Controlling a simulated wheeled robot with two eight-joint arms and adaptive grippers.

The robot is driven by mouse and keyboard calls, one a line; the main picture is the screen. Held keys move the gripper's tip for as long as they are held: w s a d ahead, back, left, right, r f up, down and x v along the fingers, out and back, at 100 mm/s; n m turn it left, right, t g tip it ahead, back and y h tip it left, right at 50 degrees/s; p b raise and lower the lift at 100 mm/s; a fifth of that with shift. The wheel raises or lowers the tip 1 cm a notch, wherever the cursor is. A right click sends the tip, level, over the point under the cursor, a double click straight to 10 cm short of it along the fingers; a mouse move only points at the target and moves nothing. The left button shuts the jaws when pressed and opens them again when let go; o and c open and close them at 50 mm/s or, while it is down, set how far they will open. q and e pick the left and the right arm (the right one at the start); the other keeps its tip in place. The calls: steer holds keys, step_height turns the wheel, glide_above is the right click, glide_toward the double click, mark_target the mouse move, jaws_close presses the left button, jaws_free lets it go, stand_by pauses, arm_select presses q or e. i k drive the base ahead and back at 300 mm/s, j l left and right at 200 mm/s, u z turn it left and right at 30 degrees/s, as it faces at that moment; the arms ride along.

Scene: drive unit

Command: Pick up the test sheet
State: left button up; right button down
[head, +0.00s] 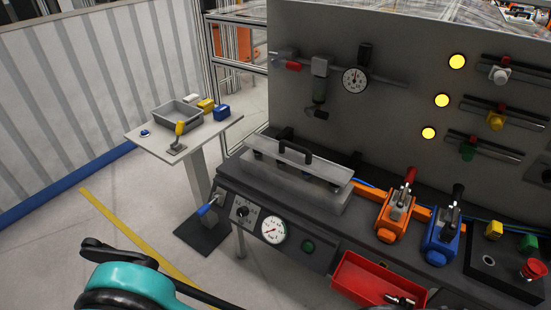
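I cannot make out a test sheet in the head view. A grey block-shaped fixture with a clear-looking plate and a black handle (295,152) sits on the bench (230,180). Whether a sheet lies in or under it, I cannot tell. A teal and black part of my own arm (130,278) shows at the bottom left edge. No gripper fingertips can be seen, and neither gripper is near the bench things in view.
A side table (205,140) at left holds a grey tray (177,115), a yellow-handled tool (178,138) and small blocks.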

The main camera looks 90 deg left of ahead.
mark_target(297, 156)
steer(key=u, duration=2.95)
